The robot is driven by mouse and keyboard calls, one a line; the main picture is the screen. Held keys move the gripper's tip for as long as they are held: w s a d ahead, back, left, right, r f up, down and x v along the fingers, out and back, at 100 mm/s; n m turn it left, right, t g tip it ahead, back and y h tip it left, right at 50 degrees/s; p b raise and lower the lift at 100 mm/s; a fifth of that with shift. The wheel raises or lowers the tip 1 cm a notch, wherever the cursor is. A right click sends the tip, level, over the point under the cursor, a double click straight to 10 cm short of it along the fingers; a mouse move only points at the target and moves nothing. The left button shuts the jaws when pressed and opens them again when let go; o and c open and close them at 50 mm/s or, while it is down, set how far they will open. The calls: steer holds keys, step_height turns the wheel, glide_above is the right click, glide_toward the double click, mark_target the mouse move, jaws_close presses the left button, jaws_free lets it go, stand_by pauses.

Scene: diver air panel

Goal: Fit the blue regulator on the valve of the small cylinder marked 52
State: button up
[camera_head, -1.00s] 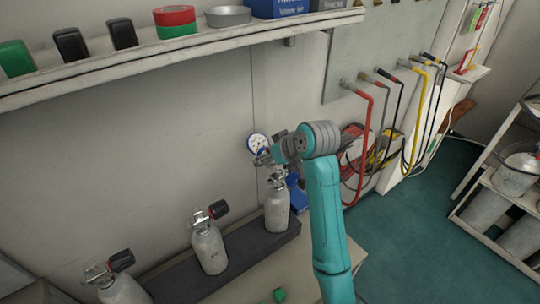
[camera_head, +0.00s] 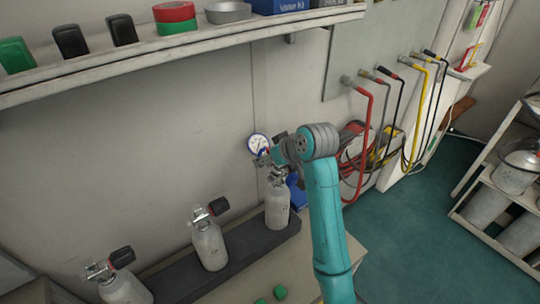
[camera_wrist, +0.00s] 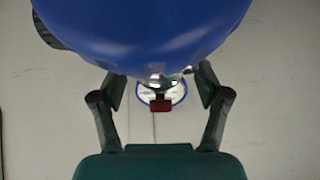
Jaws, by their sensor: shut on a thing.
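My gripper (camera_wrist: 160,84) is shut on the blue regulator (camera_wrist: 150,35), whose rounded blue body fills the top of the wrist view. A round white gauge with a blue rim (camera_head: 258,143) shows at my gripper in the head view; part of it also shows behind a small red piece in the wrist view. In the head view my gripper (camera_head: 270,157) is just above the valve of the rightmost small grey cylinder (camera_head: 278,208). I cannot tell whether regulator and valve touch. Two more cylinders, a middle one (camera_head: 209,246) and a left one (camera_head: 125,288), have black knobs. No number is readable.
The cylinders stand in a dark rack (camera_head: 185,282) against the wall. A shelf (camera_head: 150,65) with caps and tins runs above. Hoses hang from a wall panel (camera_head: 345,60) at right. Small green pieces (camera_head: 280,292) lie on the bench in front.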

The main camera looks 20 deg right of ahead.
steer(key=shift+f, duration=0.4)
stand_by(0.8)
steer(key=o, duration=1.7)
steer(key=shift+o, duration=0.2)
steer(key=shift+f, duration=0.1)
steer(key=v, duration=1.2)
